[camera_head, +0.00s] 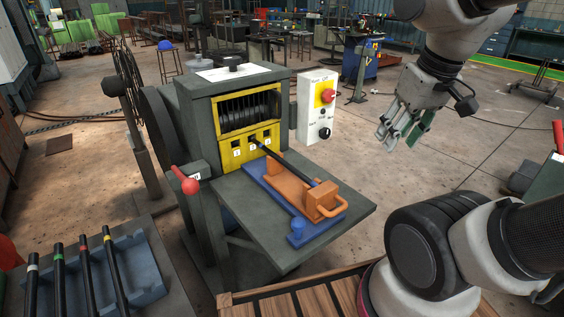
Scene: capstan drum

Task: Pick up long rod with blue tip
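Several long dark rods lie in a blue-grey tray (143,262) at the lower left.
The grey machine (197,108) with a drum and a shelf (345,222) stands in the middle. A red-knobbed lever (190,186) sticks out at its left. A white control box (317,107) stands at its right. Open floor (480,150) lies to the right.

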